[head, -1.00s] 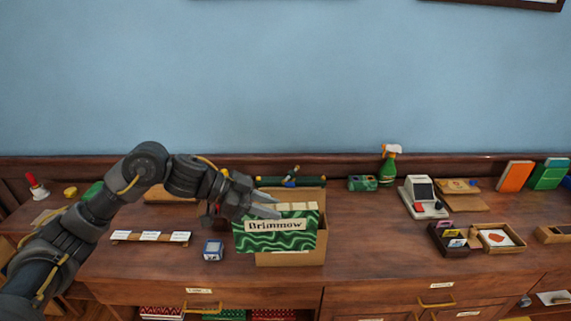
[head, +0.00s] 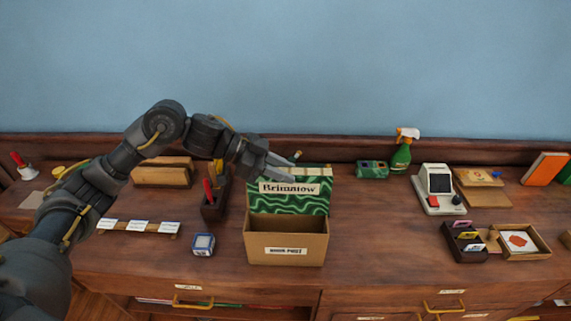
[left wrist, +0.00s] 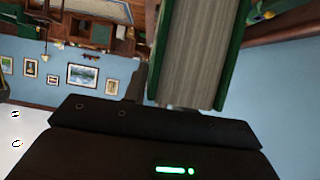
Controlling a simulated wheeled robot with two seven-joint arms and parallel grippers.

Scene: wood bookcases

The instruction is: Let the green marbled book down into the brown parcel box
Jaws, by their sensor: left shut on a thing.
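The green marbled book (head: 290,205) stands upright with its "Brimmow" label facing me. Its lower part is hidden behind the front wall of the brown parcel box (head: 286,240), so it appears partly inside or just behind that wall. My left gripper (head: 282,166) is shut on the book's top edge from the left. In the left wrist view the book (left wrist: 200,55) shows its page edges and green covers between the fingers. The book's bottom edge and the box floor are hidden. My right gripper is not in view.
A blue-white cube (head: 203,244) and a strip of white cards (head: 139,227) lie left of the box. A dark holder (head: 215,200) stands close behind left. A spray bottle (head: 402,152) and a card reader (head: 438,188) stand right.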

